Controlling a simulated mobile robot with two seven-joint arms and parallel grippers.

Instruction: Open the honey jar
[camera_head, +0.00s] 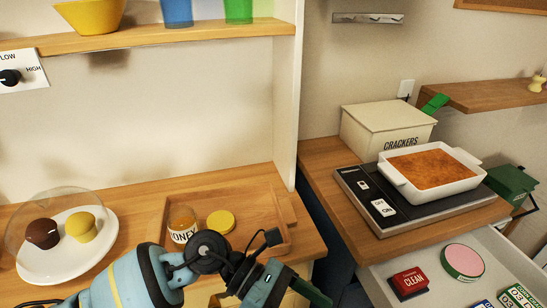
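The honey jar (182,226) stands upright in a shallow wooden tray (256,193) on the left counter. It has a white HONEY label and amber contents, and no lid shows on its top. A round yellow lid (221,221) is beside the jar on its right, in the tray. My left gripper (288,266) is in front of the tray's near right corner, apart from the jar and lid in the picture. Its fingers are dark and seen at an angle, so I cannot tell whether they are open. My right gripper is not in view.
A plate (60,273) with two muffins under a clear dome stands left of the tray. At right, a white baking dish (392,174) sits on a hot plate (365,203) before a crackers box (372,128). An open drawer (379,285) holds several small packages.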

